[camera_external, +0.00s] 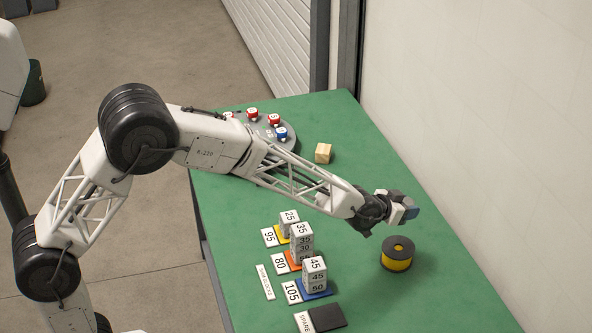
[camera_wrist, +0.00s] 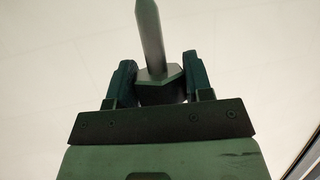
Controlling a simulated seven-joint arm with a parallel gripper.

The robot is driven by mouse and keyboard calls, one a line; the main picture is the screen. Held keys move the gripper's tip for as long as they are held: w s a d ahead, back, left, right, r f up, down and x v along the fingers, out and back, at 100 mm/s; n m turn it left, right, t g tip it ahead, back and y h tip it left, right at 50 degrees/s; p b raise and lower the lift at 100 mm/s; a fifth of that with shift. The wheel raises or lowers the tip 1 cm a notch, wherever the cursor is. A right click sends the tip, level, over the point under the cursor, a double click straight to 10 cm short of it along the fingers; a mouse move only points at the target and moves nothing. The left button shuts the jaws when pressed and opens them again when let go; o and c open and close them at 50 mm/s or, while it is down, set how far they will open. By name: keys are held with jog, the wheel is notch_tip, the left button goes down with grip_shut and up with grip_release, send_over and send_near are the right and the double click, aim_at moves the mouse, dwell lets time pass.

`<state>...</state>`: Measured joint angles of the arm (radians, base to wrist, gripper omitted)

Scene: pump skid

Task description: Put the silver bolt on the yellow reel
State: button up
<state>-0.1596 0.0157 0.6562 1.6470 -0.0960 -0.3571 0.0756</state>
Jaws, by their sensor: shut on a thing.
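The silver bolt (camera_wrist: 151,42) is in my gripper (camera_wrist: 158,72) in the wrist view. The two dark fingers are shut on its head, and its pointed shank sticks out past them toward the top of the picture. In the external view my gripper (camera_external: 400,208) is in the air over the right side of the green table, a little above and beyond the yellow reel in the picture. The bolt cannot be made out clearly there. The yellow reel (camera_external: 397,260), with a black top flange and a centre hole, stands upright on the table, apart from the gripper.
Stacks of numbered grey blocks (camera_external: 314,275) stand on coloured pads left of the reel. A wooden cube (camera_external: 323,153) and a grey round tray (camera_external: 262,139) with red and blue pieces are farther back. A black pad (camera_external: 327,318) lies at the front. A pale wall runs along the right.

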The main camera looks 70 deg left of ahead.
jog(key=shift+f, duration=2.85)
jog(key=shift+f, duration=1.9)
jog(key=shift+f, duration=0.15)
jog(key=o, duration=1)
jog(key=shift+c, duration=0.2)
jog(key=shift+s+r, duration=0.15)
jog(key=shift+r, duration=0.05)
jog(key=v, duration=1.1)
jog(key=shift+s+r, duration=0.2)
jog(key=shift+s, duration=0.1)
jog(key=shift+d, duration=0.15)
